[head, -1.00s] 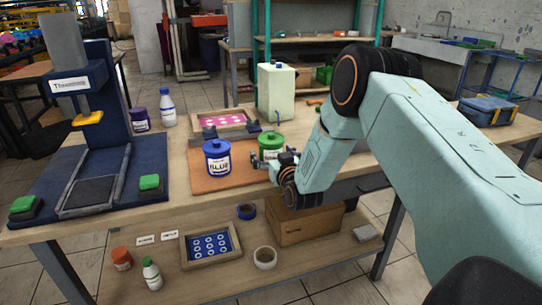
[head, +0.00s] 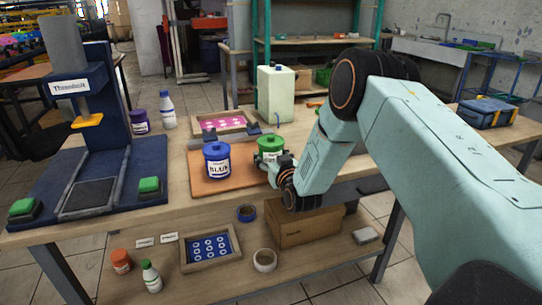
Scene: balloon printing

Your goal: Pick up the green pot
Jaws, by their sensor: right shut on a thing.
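The green pot (head: 270,143) stands upright at the right end of the orange-brown board (head: 205,185) on the table. Its lid and upper part show; its lower front is hidden behind my right gripper (head: 266,160). My right gripper reaches in from the right, low against the front of the pot, and is shut on it. I cannot tell whether the pot is clear of the board. My left gripper is not in view.
A blue pot (head: 217,161) stands close to the left of the green one. Behind are a framed pink screen (head: 222,124) and a pale green canister (head: 276,95). A dark blue press (head: 98,110) fills the table's left. A lower shelf holds a cardboard box (head: 303,223).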

